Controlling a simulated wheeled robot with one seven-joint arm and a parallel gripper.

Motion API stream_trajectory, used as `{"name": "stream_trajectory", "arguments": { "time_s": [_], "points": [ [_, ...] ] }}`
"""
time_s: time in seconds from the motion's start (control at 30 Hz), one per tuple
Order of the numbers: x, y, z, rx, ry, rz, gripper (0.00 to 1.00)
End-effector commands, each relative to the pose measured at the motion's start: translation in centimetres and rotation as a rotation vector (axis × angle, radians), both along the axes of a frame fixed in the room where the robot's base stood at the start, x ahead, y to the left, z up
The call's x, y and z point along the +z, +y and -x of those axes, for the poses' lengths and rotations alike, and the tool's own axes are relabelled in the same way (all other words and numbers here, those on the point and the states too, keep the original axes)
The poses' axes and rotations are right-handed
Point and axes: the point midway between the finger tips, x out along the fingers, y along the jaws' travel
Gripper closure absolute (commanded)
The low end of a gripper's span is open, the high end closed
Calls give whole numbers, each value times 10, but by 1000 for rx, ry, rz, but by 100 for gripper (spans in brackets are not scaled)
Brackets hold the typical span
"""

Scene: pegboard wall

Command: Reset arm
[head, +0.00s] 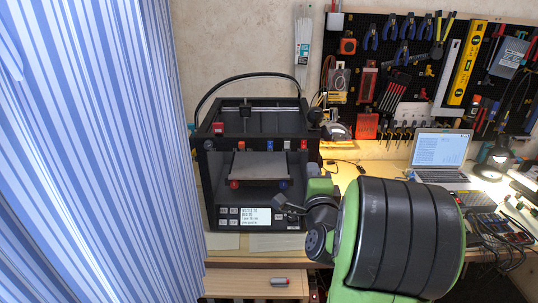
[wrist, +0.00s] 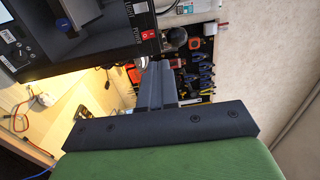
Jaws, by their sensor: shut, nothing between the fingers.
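My gripper (wrist: 159,72) shows in the wrist view with its two dark fingers together and nothing between them. In the head view, my arm's large green and black link fills the lower right and partly hides my gripper. The printer also shows at the upper left of the wrist view (wrist: 104,42), with a red power switch.
A wooden desk (head: 345,175) carries the printer, an open laptop (head: 442,152) and a lit lamp (head: 495,155). A pegboard (head: 390,85) with many tools hangs behind. A blue striped curtain (head: 90,150) covers the left side.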

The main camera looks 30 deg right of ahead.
Motion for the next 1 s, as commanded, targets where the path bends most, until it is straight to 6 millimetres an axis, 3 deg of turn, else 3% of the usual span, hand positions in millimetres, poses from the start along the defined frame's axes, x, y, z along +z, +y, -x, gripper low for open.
{"name": "stream_trajectory", "arguments": {
  "time_s": [0.17,0.23,0.27,0.37,0.4,0.47,0.6,0.7,0.83,0.9,1.0],
  "points": [
    [0,1,-1,2,2,1,100],
    [1,12,-5,35,40,25,100],
    [2,22,-10,68,76,47,100],
    [1,81,-22,246,291,194,100],
    [-2,110,-22,334,398,279,100],
    [-7,148,-13,460,558,412,100],
    [-23,216,38,739,889,723,100],
    [-33,244,92,931,1084,924,100],
    [-43,258,155,1135,1246,1102,100],
    [-46,260,175,1204,1292,1150,100],
    [-48,261,188,1248,1319,1175,100]
  ]
}}
